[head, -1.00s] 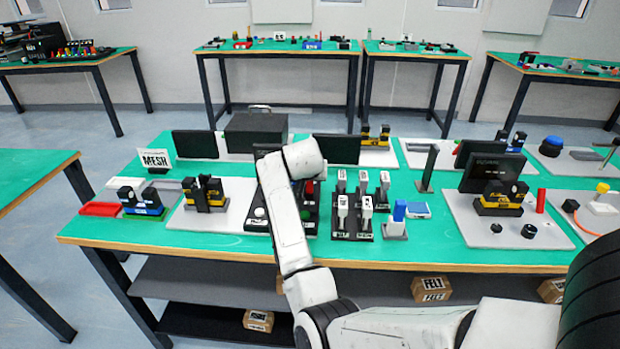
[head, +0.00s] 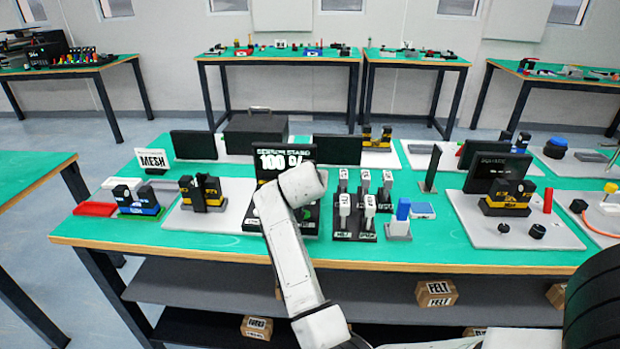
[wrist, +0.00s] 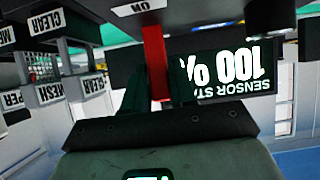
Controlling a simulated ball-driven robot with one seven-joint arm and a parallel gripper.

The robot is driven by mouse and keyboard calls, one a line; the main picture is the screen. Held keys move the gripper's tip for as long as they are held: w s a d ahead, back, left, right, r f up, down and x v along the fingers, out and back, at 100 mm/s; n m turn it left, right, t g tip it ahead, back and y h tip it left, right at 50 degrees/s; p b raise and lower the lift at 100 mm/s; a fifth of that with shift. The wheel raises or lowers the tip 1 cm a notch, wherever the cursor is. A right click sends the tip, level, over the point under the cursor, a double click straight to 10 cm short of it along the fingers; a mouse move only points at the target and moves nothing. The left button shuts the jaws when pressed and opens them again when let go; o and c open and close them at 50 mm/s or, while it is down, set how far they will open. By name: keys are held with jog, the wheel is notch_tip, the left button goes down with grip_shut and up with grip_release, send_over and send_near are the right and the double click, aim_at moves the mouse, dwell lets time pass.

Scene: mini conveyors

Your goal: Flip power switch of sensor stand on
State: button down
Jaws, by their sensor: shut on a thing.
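The sensor stand's screen (head: 282,147) is lit and reads "SENSOR STAND 100 %" in the head view. It shows upside down in the wrist view (wrist: 225,72). A red switch lever (wrist: 155,45) stands between my fingers in the wrist view, below an "ON" label (wrist: 143,7). My gripper (wrist: 161,88) is shut on this red lever. In the head view my arm covers the gripper, the lever and part of the stand's dark panel (head: 312,215).
A black rack of white labelled switches (head: 354,235) stands close on the right. A grey plate with a yellow-black block (head: 203,190) lies on the left. A dark box (head: 256,135) stands behind. Bare green tabletop (head: 215,245) runs along the front.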

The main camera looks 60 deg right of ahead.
jog(key=c, duration=1)
grip_release()
jog(key=shift+a, duration=0.1)
jog(key=v, duration=1)
jog(key=shift+s+a+r, duration=0.15)
jog(key=shift+a+r, duration=0.1)
jog(key=shift+c, duration=0.2)
